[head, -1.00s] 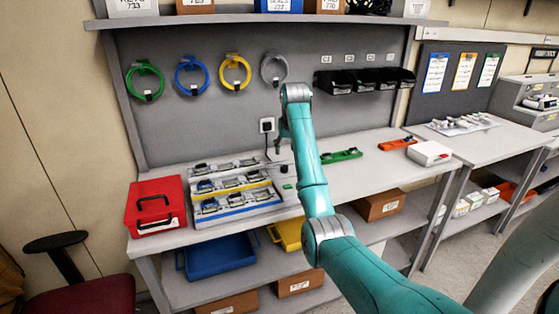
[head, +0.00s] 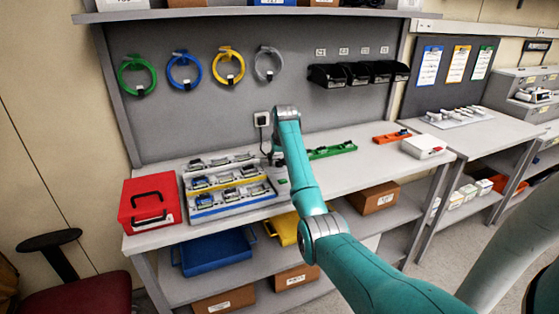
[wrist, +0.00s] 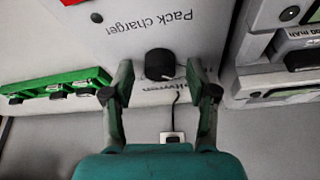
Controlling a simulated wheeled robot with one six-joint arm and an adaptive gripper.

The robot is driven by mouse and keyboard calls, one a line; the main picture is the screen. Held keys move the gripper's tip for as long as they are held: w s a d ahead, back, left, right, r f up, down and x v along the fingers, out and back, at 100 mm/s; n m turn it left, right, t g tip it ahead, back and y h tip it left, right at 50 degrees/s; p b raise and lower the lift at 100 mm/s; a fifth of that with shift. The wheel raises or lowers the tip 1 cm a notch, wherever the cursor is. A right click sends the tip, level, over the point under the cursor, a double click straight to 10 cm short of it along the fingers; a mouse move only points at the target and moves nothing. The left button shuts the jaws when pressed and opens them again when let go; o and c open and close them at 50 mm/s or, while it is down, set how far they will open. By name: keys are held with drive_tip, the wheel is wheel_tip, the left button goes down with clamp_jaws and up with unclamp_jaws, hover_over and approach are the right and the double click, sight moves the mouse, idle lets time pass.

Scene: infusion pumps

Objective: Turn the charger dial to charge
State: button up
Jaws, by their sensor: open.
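In the wrist view the charger dial (wrist: 160,63), a black round knob, stands on a light grey charger panel (wrist: 205,25) marked "Pack charger", upside down in this picture. Smaller lettering by the dial is partly hidden. My gripper (wrist: 160,74) is open, with one finger on each side of the dial; a gap seems to show on both sides, and I cannot tell whether either finger touches it. In the head view my gripper (head: 276,159) is small and dark above the bench, and my arm's end hides much of the charger and the dial.
In the wrist view a green holder (wrist: 60,88) lies left and a rack of packs (wrist: 275,85) stands close on the right. A cord runs to a wall socket (wrist: 172,137). A red box (head: 150,203) is at the bench's left end.

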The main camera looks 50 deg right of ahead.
clamp_jaws()
idle(0.4)
drive_tip(key=m, duration=0.2)
drive_tip(key=m+g+h, duration=0.1)
drive_tip(key=m, duration=0.1)
drive_tip(key=shift+w+a+m, duration=0.1)
drive_tip(key=shift+w+m, duration=0.05)
drive_tip(key=shift+m, duration=0.15)
drive_tip(key=shift+m+g+h, duration=0.3)
drive_tip(key=shift+m+g, duration=0.6)
drive_tip(key=shift+m, duration=1.1)
